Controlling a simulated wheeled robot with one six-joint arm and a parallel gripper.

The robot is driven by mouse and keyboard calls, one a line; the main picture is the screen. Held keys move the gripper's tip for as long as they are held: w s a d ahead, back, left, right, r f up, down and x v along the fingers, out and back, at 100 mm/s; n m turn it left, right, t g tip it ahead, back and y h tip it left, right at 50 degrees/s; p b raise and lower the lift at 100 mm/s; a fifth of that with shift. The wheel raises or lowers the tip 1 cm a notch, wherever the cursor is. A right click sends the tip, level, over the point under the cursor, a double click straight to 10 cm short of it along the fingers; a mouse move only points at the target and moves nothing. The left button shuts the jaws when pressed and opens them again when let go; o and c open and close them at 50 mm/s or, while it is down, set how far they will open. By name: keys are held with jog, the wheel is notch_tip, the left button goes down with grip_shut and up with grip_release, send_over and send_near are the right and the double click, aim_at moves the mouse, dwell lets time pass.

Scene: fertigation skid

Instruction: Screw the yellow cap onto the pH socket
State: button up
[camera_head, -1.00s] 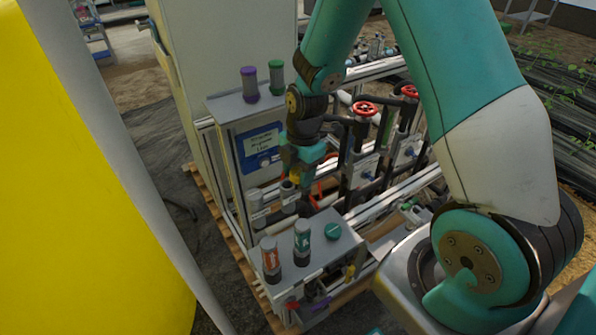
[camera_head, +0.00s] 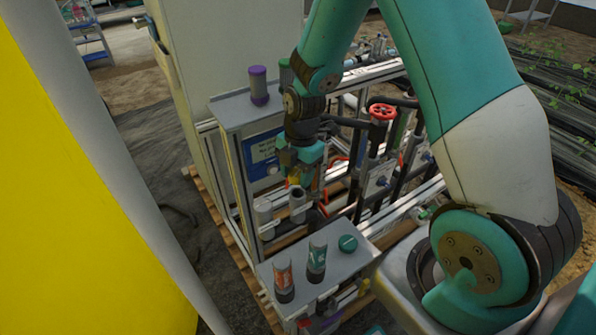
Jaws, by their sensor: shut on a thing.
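My gripper (camera_head: 296,176) points down at the front of the skid, its teal jaws shut on the small yellow cap (camera_head: 293,183), which is mostly hidden by the jaws. Just below stand two upright grey sockets, a left one (camera_head: 263,216) and a right one (camera_head: 297,205). The cap appears just above the right socket's open top. I cannot tell whether they touch. The labels are too small to read, so I cannot tell which is the pH socket.
A grey shelf in front holds an orange-labelled bottle (camera_head: 284,279), a green-labelled bottle (camera_head: 317,261) and a green cap (camera_head: 348,243). A purple-capped bottle (camera_head: 258,86) stands on the upper ledge. Pipes with a red valve wheel (camera_head: 382,112) are right of my gripper. A yellow tank (camera_head: 70,220) fills the left.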

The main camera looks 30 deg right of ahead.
jog(key=shift+f+b, duration=0.5)
jog(key=shift+f, duration=0.3)
jog(key=shift+f, duration=0.15)
jog(key=shift+f+b, duration=0.4)
jog(key=shift+f, duration=0.05)
jog(key=shift+f, duration=0.1)
dwell(0.4)
jog(key=shift+f, duration=0.3)
jog(key=shift+f, duration=0.1)
dwell(0.9)
jog(key=shift+f, duration=0.3)
